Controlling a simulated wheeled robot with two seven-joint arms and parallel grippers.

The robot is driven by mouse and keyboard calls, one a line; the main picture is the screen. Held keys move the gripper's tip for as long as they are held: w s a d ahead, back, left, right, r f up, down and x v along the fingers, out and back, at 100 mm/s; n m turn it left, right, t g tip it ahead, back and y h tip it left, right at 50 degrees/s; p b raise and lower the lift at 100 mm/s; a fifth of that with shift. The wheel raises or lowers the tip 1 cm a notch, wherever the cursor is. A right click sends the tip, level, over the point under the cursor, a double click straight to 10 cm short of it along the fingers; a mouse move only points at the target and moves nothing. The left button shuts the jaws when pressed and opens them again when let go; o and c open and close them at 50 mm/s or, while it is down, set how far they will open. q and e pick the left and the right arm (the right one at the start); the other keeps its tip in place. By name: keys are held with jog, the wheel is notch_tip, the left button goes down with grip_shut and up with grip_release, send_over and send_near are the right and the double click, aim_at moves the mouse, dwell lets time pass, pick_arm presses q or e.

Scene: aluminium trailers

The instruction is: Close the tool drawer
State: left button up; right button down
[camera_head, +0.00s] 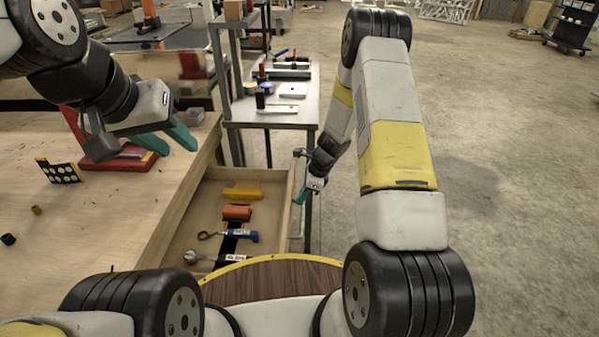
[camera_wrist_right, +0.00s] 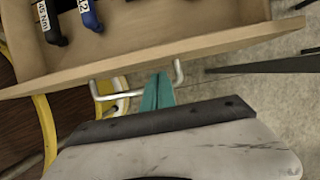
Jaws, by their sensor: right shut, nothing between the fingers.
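The tool drawer (camera_head: 291,208) is pulled out from the wooden workbench, with its inside showing. It holds a yellow tool (camera_head: 242,193), an orange piece (camera_head: 237,213) and tools with blue handles (camera_head: 240,236). In the right wrist view the drawer front (camera_wrist_right: 140,68) crosses the picture, with a metal bar handle (camera_wrist_right: 178,76) on it. My right gripper (camera_wrist_right: 160,88) is shut and empty, its teal fingertips at the handle beside the drawer front; I cannot tell whether they touch. It also shows in the head view (camera_head: 301,195). My left gripper (camera_head: 168,137) is above the workbench, its teal fingers spread.
The wooden workbench (camera_head: 110,215) is on the left, with a red stand (camera_head: 125,158), a black dotted block (camera_head: 60,171) and small round pieces (camera_head: 37,210). A grey shelf table (camera_head: 290,113) with tools stands behind the drawer. The floor (camera_head: 500,160) at right is clear.

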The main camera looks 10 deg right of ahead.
jog(key=shift+x, duration=1.6)
jog(key=shift+a, duration=0.1)
jog(key=w+a, duration=0.1)
jog(key=a, duration=0.8)
jog(key=w+a, duration=0.2)
jog(key=a, duration=0.7)
jog(key=w+a, duration=0.2)
jog(key=a, duration=0.7)
jog(key=shift+w+a, duration=0.15)
jog(key=shift+w, duration=0.1)
jog(key=shift+r, duration=0.1)
